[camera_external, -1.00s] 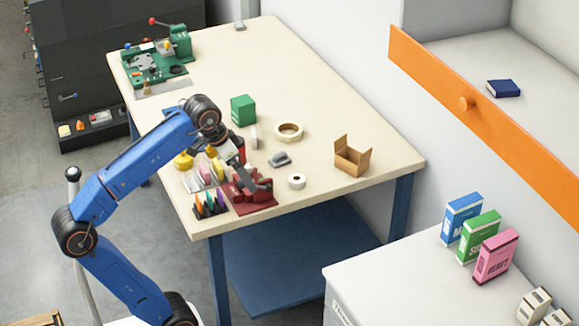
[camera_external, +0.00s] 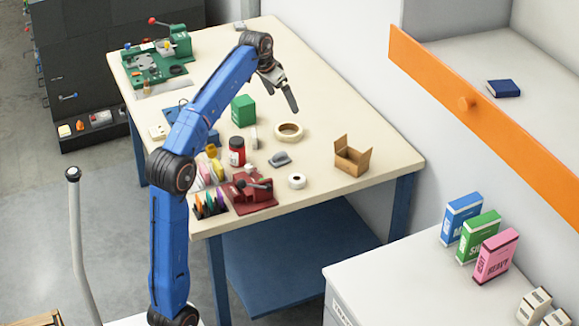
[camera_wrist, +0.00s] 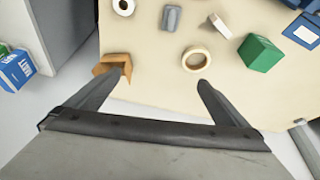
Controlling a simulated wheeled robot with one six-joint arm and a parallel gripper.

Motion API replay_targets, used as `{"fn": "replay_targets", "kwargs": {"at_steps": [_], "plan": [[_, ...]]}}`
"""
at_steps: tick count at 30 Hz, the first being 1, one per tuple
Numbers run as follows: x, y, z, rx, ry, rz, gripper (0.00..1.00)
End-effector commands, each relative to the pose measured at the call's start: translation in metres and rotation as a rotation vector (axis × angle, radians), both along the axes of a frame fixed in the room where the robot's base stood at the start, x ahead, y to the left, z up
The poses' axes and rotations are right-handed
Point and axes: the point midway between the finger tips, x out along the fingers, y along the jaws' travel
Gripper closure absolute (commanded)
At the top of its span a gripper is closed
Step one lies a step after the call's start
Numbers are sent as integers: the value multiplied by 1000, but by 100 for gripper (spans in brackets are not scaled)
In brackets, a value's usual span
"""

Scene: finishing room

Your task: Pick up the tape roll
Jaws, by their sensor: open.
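The tape roll, a wide cream ring, lies flat on the table in the external view (camera_external: 289,141). In the wrist view the tape roll (camera_wrist: 184,60) is just beyond the right fingertip, with nothing covering it. My gripper (camera_external: 291,99) is raised above the table and appears just above the roll in the external picture. In the wrist view my gripper (camera_wrist: 165,75) has its fingers wide apart with nothing between them. The gripper and roll are apart.
An open cardboard box (camera_external: 350,160) stands right of the roll. A green box (camera_external: 243,111), a grey object (camera_external: 280,159), a small white roll (camera_external: 291,182), a red-labelled jar (camera_external: 237,152) and a dark red tool (camera_external: 252,192) are around it. The table's back right is clear.

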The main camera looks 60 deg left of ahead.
Motion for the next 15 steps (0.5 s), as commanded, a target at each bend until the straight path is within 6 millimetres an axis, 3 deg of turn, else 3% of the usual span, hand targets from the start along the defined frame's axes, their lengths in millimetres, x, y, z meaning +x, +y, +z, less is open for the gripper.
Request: {"fn": "replay_targets", "kwargs": {"at_steps": [1, 6, 15], "plan": [[7, 22, -6, -2, 2, 10, 0], [20, 69, -18, -1, -1, 25, 0], [30, 120, -33, -1, -3, 41, 0]]}}
